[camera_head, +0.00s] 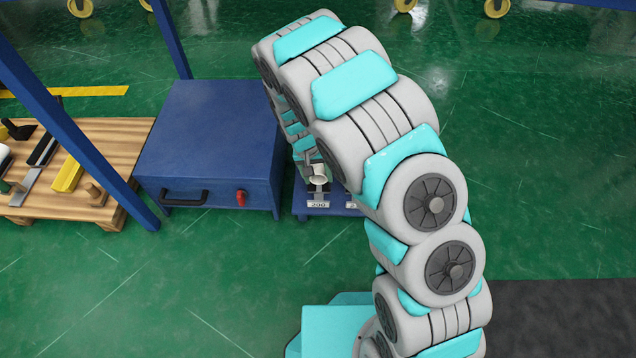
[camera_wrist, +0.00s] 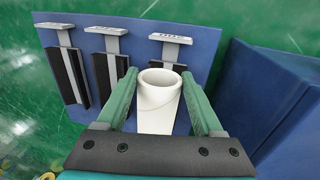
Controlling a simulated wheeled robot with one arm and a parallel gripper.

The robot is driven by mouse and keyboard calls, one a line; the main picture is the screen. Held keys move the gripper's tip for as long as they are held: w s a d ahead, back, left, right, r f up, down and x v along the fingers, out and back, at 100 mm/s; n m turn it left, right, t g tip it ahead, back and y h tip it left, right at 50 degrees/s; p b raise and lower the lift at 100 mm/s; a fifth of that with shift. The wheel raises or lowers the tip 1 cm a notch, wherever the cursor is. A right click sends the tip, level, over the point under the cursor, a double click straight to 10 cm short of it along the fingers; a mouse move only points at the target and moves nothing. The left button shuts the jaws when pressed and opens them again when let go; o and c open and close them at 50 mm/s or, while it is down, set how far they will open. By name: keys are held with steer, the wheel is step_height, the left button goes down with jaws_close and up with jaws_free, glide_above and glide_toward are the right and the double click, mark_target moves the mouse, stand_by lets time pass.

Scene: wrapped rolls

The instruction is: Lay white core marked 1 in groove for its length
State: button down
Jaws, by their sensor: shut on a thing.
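The white core (camera_wrist: 158,110) is a hollow tube held between the green fingers of my gripper (camera_wrist: 158,75). Its open end faces up in the wrist view, and no mark shows on it. In the head view the white core (camera_head: 319,171) shows as a small pale shape beside my arm. The blue board (camera_wrist: 208,35) behind it carries several dark grooves with grey label plates. The left groove (camera_wrist: 70,78) and middle groove (camera_wrist: 105,80) look empty. The right groove (camera_wrist: 167,52) is partly hidden behind the core. The core appears apart from the board.
A large blue cabinet (camera_head: 210,140) stands just left of the blue board (camera_head: 302,208), whose label (camera_head: 318,204) reads 200. A wooden pallet (camera_head: 70,205) with several tools lies further left, behind a blue post (camera_head: 75,130). The green floor in front is clear.

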steer(key=shift+f, duration=2.75)
steer(key=shift+f, duration=0.3)
jaws_free()
steer(key=r, duration=0.4)
steer(key=a+r, duration=0.1)
steer(key=r, duration=0.3)
steer(key=a+r, duration=0.1)
steer(key=r, duration=0.3)
steer(key=shift+a+r+p, duration=0.15)
steer(key=shift+r+p, duration=0.1)
steer(key=shift+p, duration=0.05)
